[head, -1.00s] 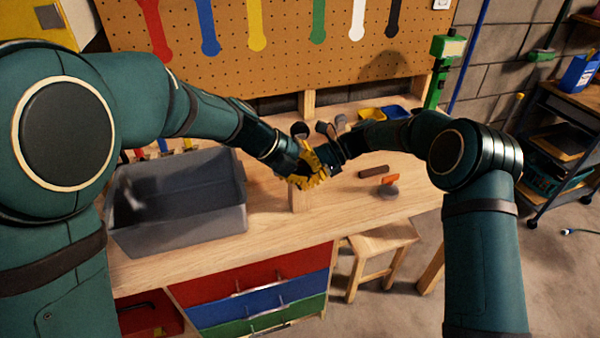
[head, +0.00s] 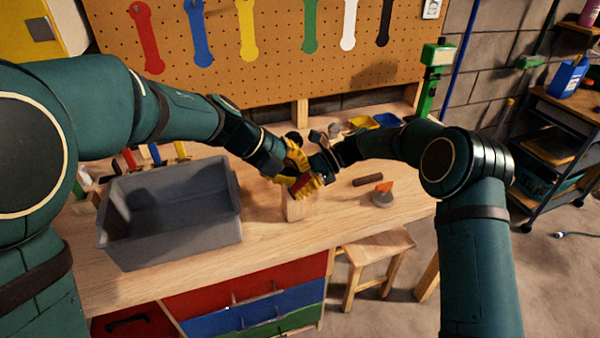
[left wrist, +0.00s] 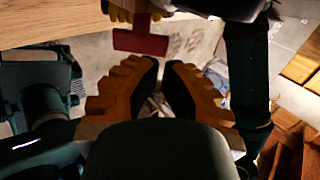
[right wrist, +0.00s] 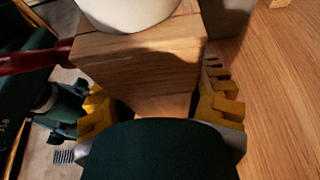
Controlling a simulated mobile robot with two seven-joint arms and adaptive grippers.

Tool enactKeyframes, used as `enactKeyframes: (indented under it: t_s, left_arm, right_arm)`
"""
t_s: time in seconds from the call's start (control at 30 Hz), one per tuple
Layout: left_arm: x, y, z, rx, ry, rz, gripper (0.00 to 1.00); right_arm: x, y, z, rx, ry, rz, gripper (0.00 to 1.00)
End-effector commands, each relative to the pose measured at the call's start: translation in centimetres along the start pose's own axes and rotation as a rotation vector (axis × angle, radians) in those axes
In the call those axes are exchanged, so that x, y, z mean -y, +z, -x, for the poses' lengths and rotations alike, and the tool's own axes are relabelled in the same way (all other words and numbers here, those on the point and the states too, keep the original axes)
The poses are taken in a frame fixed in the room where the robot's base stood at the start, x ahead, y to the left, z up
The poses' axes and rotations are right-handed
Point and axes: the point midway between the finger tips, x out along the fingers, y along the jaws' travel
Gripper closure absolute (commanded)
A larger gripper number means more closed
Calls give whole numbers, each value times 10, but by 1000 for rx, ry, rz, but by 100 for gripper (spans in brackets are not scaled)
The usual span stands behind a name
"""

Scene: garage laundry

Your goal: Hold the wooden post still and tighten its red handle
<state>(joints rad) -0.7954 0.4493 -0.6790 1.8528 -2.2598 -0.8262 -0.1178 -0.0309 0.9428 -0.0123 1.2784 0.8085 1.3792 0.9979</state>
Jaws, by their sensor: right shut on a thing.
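The wooden post (head: 293,208) stands upright near the front edge of the workbench in the head view. It fills the middle of the right wrist view (right wrist: 140,70), with a pale round piece on top. My right gripper (right wrist: 160,105) has its yellow fingers on both sides of the post and is shut on it. The red handle (head: 304,187) sticks out from the post and also shows as a T-shape in the left wrist view (left wrist: 141,42). My left gripper (left wrist: 161,70) has a narrow gap between its fingers, with the handle beyond the tips, apart from them.
A grey bin (head: 170,255) stands left on the workbench (head: 260,250). A dark brown block (head: 367,181) and a grey piece with an orange top (head: 382,198) lie to the right. Yellow and blue trays (head: 387,120) are behind. A wooden stool (head: 375,248) stands below.

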Motion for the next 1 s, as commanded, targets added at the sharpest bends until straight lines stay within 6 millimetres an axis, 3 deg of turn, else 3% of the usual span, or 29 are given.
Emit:
enactKeyframes:
  t_s: [0.4,0.63,0.7,0.87,0.9,1.0]
  left_arm:
    - [-2,0,89,3,-4,-1,100]
    - [-4,0,117,2,-2,0,100]
    - [-4,0,120,0,-3,2,67]
    - [8,-8,114,-25,-47,43,11]
    - [14,-11,109,-39,-71,65,4]
    - [35,-22,97,-80,-153,147,4]
  right_arm:
    - [0,1,0,0,-1,1,93]
    - [0,1,0,1,-1,1,93]
    - [0,1,0,1,-1,1,93]
    - [0,1,0,1,-1,1,93]
    - [0,1,0,1,-1,1,93]
    - [0,1,0,1,-1,1,93]
